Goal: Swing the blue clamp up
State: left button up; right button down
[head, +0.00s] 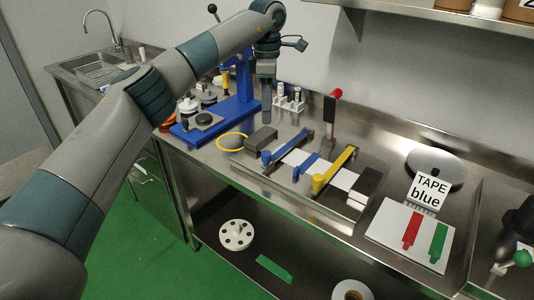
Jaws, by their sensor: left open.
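The blue clamp (287,146) is a bar with a round knob at its near end. It lies low across the flat metal fixture on the bench, at the left of the yellow clamp (336,168). A smaller blue piece (305,165) sits between them on a white strip. My left gripper (267,118) points down from the arm above, behind and left of the blue clamp and apart from it in the picture. It is open, though its fingers are small and hard to make out. My right gripper is not in view.
A blue stand (240,85) with a base plate is at the left. A small rack (288,104) is behind the fixture, and a red-knobbed lever (333,105) stands upright near it. A "TAPE blue" sign (430,191) and a white board (411,231) are at the right.

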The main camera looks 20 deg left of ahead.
pick_arm(q)
jog(key=p, duration=0.2)
send_over(267, 153)
notch_tip(267, 153, down, 5)
notch_tip(267, 153, down, 10)
jog(key=p, duration=0.2)
jog(key=shift+r+p, duration=0.2)
jog(key=shift+p, duration=0.15)
jog(key=shift+f, duration=0.75)
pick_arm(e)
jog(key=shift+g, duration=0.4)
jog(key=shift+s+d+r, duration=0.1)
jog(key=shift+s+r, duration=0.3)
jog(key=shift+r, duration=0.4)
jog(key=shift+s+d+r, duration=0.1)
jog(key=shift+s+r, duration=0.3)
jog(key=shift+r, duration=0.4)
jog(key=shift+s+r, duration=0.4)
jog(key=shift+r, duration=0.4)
pick_arm(q)
jog(key=c, duration=0.9)
jog(key=shift+w+r, duration=0.1)
grip_shut()
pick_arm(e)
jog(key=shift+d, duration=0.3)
